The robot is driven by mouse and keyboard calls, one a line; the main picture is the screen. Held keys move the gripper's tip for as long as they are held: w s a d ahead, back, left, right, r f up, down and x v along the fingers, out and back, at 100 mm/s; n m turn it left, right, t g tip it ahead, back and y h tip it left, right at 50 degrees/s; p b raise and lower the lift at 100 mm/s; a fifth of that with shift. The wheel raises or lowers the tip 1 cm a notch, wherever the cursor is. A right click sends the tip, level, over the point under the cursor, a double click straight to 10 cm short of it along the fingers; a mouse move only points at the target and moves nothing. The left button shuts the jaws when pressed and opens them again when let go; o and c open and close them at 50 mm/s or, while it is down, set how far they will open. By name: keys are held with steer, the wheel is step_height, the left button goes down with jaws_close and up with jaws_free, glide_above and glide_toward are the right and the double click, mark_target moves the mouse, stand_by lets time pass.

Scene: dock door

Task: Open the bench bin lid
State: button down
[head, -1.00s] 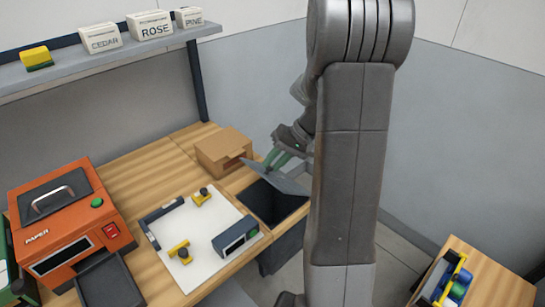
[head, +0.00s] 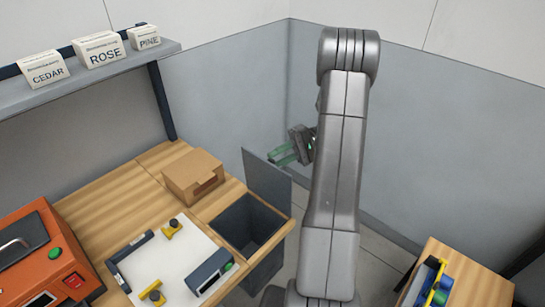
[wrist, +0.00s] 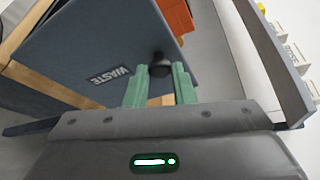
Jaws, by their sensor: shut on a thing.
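The grey bench bin (head: 262,223) is set into the right end of the wooden bench, and its dark inside shows. Its lid (head: 267,183) stands about upright at the bin's back edge. In the wrist view the lid (wrist: 100,45) carries a WASTE label and a round dark knob (wrist: 160,66). My gripper (head: 276,157), with green fingers, is at the upper part of the lid. In the wrist view my gripper (wrist: 160,78) has its fingers on both sides of the knob, shut on it.
A cardboard box (head: 193,177) stands on the bench just left of the lid. A white board (head: 172,262) with yellow and dark fixtures lies left of the bin. An orange machine (head: 45,255) is at far left. A small table (head: 465,278) stands at lower right.

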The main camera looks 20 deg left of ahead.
steer(key=shift+w+d+f+g+p, duration=0.1)
steer(key=shift+w+d+g+p, duration=0.05)
steer(key=shift+w+g+p, duration=0.15)
steer(key=shift+w+d+f+g+p, duration=0.1)
steer(key=shift+w+d+p, duration=0.05)
steer(key=shift+w, duration=0.25)
steer(key=c, duration=1.2)
jaws_free()
steer(key=shift+c, duration=0.2)
